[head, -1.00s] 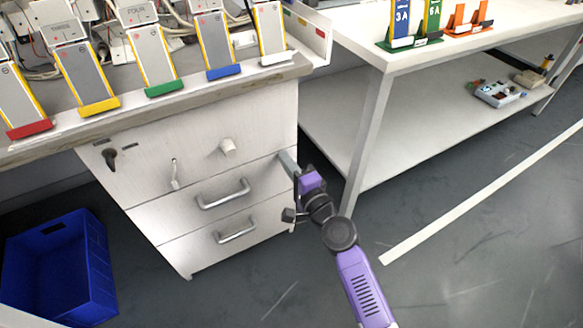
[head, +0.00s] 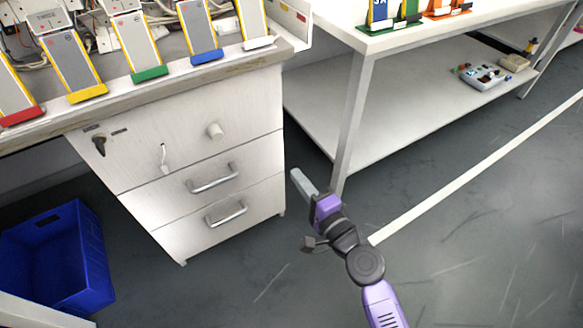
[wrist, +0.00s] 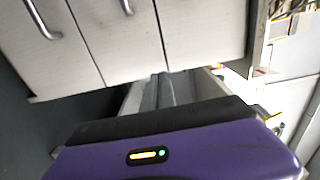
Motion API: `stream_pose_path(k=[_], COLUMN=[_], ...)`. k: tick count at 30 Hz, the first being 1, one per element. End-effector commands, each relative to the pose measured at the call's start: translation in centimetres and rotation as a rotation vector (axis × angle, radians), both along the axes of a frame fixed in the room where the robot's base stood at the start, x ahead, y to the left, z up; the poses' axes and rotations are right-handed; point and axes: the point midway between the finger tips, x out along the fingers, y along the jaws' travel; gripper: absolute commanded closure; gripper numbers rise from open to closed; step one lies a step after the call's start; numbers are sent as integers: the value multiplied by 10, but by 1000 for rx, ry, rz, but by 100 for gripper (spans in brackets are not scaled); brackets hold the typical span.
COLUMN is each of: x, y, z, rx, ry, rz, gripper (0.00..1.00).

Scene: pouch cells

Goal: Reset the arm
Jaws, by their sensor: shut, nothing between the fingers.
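My gripper (head: 303,183) is at the end of my purple and black arm, in the middle of the head view. It is shut with nothing in it.
Several pouch cells with coloured ends (head: 138,45) stand on the workbench at the upper left. A blue bin (head: 60,262) is on the floor at the lower left. A white table (head: 345,110) with a lower shelf stands at the right. The floor at the lower right is clear.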

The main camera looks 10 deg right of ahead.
Motion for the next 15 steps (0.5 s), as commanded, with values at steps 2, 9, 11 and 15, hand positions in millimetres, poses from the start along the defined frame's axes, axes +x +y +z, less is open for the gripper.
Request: stream_pose_path(k=[2, 9, 11, 15], x=[-4, -6, -6, -3], y=[-1, -2, -4, -15], z=[1, 1, 1, 15], rx=[0, -1, -16, -135], ry=[-1, -1, -8, -57], rz=[0, 0, -9, -59], gripper=[100, 100, 100, 100])
